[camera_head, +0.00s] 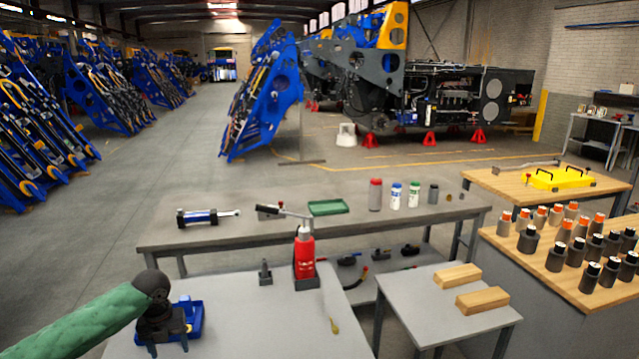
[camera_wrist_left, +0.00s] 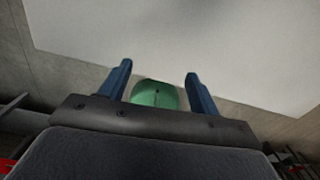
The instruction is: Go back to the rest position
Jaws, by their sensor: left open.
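My left arm's green sleeve comes in from the lower left of the head view. My left gripper (camera_head: 166,342) points down over the near grey table (camera_head: 250,325). In the left wrist view my left gripper (camera_wrist_left: 158,82) shows two blue fingers spread apart, with nothing clamped between them. A green rounded shape (camera_wrist_left: 154,95) shows in the gap between the fingers; I cannot tell what it is. A blue part (camera_head: 196,318) shows right beside the gripper; whether it touches the gripper is unclear. My right gripper is not in view.
A red bottle jack (camera_head: 304,255) and a small dark fitting (camera_head: 265,272) stand on the near table. A longer bench (camera_head: 250,235) behind holds a green tray (camera_head: 328,207) and several cans. Wooden blocks (camera_head: 458,276) lie on a side table. The near table's front middle is clear.

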